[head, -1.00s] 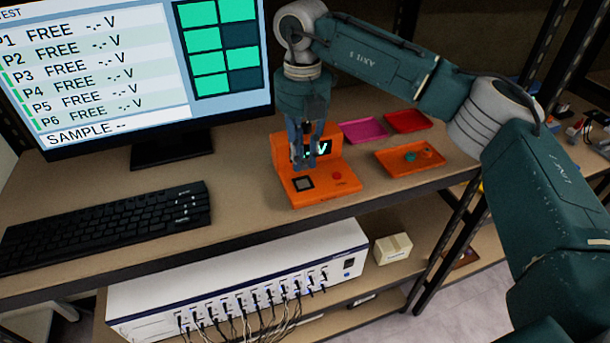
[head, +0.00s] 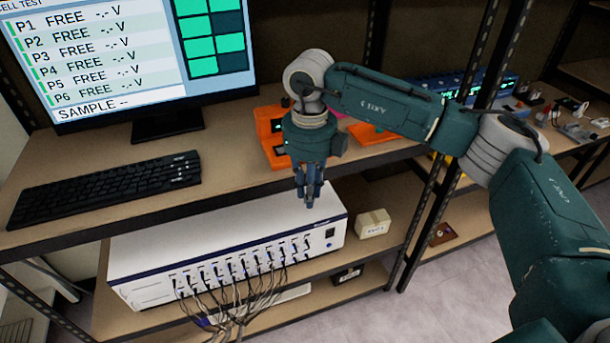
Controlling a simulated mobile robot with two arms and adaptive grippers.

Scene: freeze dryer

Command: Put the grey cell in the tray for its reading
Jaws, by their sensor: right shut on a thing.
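My right gripper (head: 309,200) points down in front of the upper shelf's front edge, above the white multi-channel unit. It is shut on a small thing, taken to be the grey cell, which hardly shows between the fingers. The orange reader stand (head: 268,118) on the upper shelf is partly hidden behind my right wrist. An orange tray (head: 372,136) and a sliver of a magenta tray (head: 341,138) show behind my right arm; the red tray is hidden. The monitor (head: 120,70) lists P1 to P6 as FREE and SAMPLE as blank dashes. My left gripper is out of view.
A black keyboard (head: 105,187) lies at the left of the upper shelf. The white unit (head: 150,260) with several plugged cables stands on the lower shelf, with a small pale box (head: 373,223) to its right. A dark shelf post (head: 428,215) stands right of these.

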